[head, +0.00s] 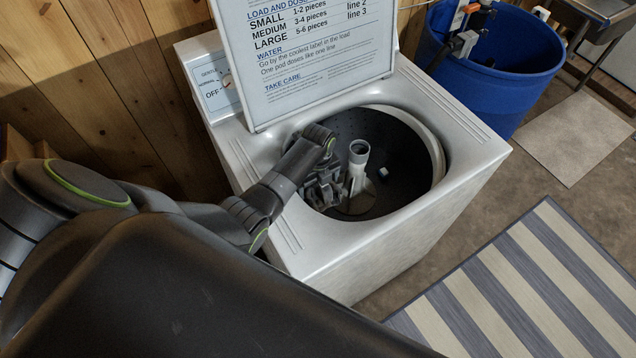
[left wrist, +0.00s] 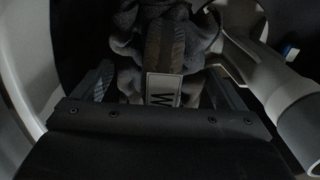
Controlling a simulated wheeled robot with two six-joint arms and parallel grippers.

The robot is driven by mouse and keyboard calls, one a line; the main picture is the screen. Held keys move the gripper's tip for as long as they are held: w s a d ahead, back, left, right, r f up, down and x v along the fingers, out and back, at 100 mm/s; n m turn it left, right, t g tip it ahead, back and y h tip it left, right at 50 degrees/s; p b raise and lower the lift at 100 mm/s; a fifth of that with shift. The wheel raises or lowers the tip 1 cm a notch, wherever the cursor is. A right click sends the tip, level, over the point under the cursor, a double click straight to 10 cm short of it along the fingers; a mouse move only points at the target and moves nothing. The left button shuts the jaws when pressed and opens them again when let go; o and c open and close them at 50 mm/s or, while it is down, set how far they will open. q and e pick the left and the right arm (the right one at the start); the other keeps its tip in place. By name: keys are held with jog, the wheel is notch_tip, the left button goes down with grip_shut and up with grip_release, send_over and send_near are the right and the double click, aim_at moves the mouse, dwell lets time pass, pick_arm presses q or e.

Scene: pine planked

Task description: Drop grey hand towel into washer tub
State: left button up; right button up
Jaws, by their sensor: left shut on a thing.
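The washer tub (head: 400,145) is a dark round drum inside the open white top-loading washer (head: 440,220). My left gripper (head: 326,190) reaches down into the left part of the tub, beside the pale central agitator post (head: 358,155). In the left wrist view, the dark grey hand towel (left wrist: 125,45) is bunched between the jaws, with a light-edged tag (left wrist: 163,90) bearing a letter. The gripper is shut on it. The agitator also shows to the right in that view (left wrist: 270,75). In the head view the gripper largely hides the towel. My right gripper is not in view.
The raised lid (head: 320,45) with printed instructions stands at the back of the washer. A small pale block (head: 383,172) lies in the tub. A blue barrel (head: 500,85) stands behind right. A striped rug (head: 530,285) lies on the floor at front right.

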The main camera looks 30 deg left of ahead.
pick_arm(q)
jog(key=o, duration=0.7)
jog(key=shift+o, duration=0.2)
jog(key=shift+r, duration=0.1)
notch_tip(320, 180, up, 17)
dwell(0.8)
